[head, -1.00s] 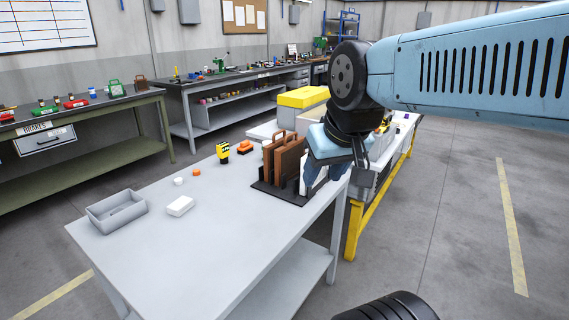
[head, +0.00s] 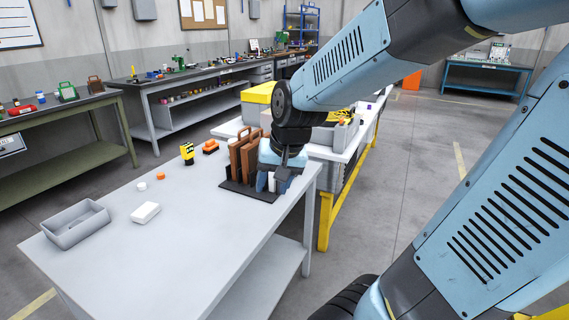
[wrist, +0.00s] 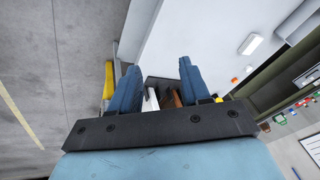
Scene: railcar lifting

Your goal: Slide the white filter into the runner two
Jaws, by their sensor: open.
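A black rack (head: 234,187) stands near the right edge of the grey table and holds upright brown panels (head: 243,158) with handles. The white filter (head: 283,176) is at the rack's right end, mostly hidden by my gripper (head: 272,184). My gripper is open and points down over that end of the rack. In the wrist view, a narrow white edge (wrist: 150,99) and brown panels (wrist: 173,98) lie between the spread blue fingers of my gripper (wrist: 159,68). I cannot tell which runner the white filter is in, or whether a finger touches it.
A grey tray (head: 78,222), a white block (head: 145,212), small round pieces, a yellow-black item (head: 187,152) and an orange item (head: 210,146) are on the table. A yellow-framed bench (head: 325,205) stands beside it at the right. The table's front is clear.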

